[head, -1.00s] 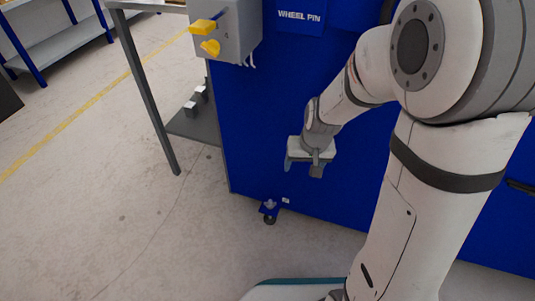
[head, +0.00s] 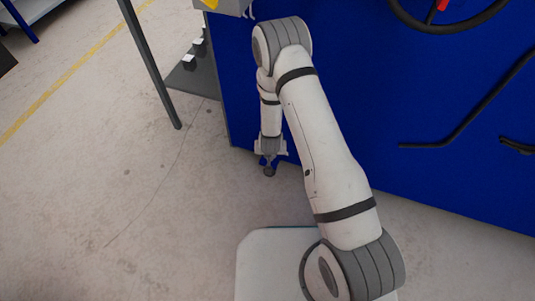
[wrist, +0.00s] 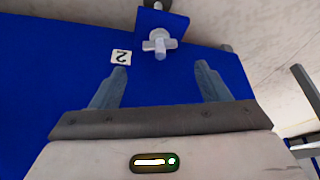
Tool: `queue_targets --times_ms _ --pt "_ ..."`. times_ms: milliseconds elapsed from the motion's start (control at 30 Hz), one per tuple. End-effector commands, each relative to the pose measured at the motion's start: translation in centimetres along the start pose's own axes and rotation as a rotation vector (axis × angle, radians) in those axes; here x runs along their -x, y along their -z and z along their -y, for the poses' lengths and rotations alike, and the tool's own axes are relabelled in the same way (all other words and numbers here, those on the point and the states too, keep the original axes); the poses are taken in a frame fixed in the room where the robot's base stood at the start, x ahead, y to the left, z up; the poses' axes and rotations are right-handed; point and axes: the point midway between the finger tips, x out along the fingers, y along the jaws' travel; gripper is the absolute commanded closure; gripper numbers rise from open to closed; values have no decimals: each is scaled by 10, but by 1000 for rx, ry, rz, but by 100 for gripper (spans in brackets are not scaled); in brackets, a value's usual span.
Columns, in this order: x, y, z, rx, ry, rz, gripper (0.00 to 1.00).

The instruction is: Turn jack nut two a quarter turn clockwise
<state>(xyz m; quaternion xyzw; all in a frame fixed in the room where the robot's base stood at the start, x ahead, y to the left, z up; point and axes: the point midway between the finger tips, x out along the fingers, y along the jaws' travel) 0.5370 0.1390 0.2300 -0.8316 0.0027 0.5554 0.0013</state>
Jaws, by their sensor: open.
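Jack nut two (wrist: 160,43) is a light grey cross-shaped nut with a stem, on a blue bracket (wrist: 176,22) at the top of the wrist view. A white tag with an upside-down 2 (wrist: 121,57) is to its left on the blue panel. My gripper (wrist: 160,66) is open, one finger on each side of the nut's line in the picture. The nut shows ahead of the gap, and no contact is visible. In the head view my gripper (head: 270,156) points down beside the cabinet's lower left corner and hides the nut.
The blue cabinet (head: 420,100) fills the right, with a steering wheel (head: 450,22) and dark bent rods (head: 470,118) on its face. A grey table leg (head: 150,65) and low shelf (head: 196,80) stand left of it. The floor (head: 110,190) at left is open.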

Motion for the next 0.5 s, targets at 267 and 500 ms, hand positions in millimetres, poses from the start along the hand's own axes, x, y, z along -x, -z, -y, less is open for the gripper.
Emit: queue_targets --times_ms 267,500 --pt "-48 -2 0 1 0 0 31" --pt "-71 -1 0 -1 1 1 31"
